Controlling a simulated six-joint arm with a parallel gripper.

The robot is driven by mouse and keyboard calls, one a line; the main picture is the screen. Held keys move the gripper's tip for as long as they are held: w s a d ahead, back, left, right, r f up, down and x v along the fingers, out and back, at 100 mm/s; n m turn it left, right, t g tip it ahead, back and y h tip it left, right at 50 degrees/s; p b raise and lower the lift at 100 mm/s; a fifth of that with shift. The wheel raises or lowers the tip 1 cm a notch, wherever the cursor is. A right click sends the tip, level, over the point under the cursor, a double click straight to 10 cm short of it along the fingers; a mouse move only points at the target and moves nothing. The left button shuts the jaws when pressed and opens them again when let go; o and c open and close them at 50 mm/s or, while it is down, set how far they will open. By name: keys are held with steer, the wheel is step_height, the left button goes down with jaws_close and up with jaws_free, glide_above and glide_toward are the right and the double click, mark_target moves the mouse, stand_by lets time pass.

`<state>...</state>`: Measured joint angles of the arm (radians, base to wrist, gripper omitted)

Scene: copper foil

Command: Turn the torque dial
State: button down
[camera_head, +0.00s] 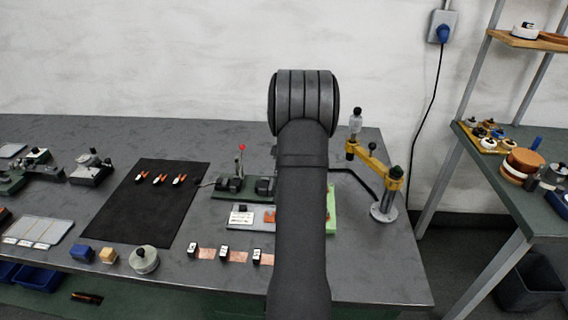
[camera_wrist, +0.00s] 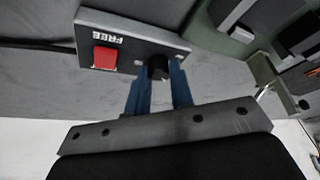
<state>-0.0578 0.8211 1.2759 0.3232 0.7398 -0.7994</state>
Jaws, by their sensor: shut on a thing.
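In the wrist view, the torque dial is a small black round knob (camera_wrist: 157,67) on the face of a dark grey box (camera_wrist: 131,46). The box also bears a red square button (camera_wrist: 105,58) and a white label reading FREE (camera_wrist: 108,38), which appears upside down. My gripper (camera_wrist: 157,84) has its two blue fingers on either side of the knob and is shut on it. The fingertips partly hide the knob's sides. In the head view, my dark arm covers the gripper and the knob.
In the head view, a yellow jointed arm on a post (camera_head: 384,190) stands right of my arm. A green stand with a red-tipped lever (camera_head: 240,170) is to the left. Small black clips with copper strips (camera_head: 207,253) lie in front. A black mat (camera_head: 150,212) lies farther left.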

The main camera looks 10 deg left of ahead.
steer(key=m+h, duration=0.1)
steer(key=m, duration=0.3)
steer(key=m+t+h, duration=0.1)
steer(key=m, duration=0.2)
steer(key=shift+a+h, duration=0.25)
steer(key=shift+h, duration=0.05)
steer(key=m+h, duration=0.1)
steer(key=m, duration=0.2)
steer(key=m+h, duration=0.1)
steer(key=m, duration=0.2)
steer(key=shift+a+g, duration=0.15)
steer(key=shift+g, duration=0.15)
steer(key=m+h, duration=0.1)
steer(key=m, duration=0.1)
steer(key=m+g, duration=0.1)
steer(key=m, duration=0.1)
steer(key=shift+w+m+h, duration=0.1)
steer(key=shift+m+h, duration=0.3)
steer(key=m+g, duration=0.1)
steer(key=m, duration=0.3)
steer(key=shift+a+g+h, duration=0.1)
steer(key=shift+g+h, duration=0.2)
steer(key=shift+g, duration=0.1)
steer(key=shift+m, duration=0.3)
steer(key=c, duration=1.3)
jaws_free()
steer(key=shift+o, duration=0.2)
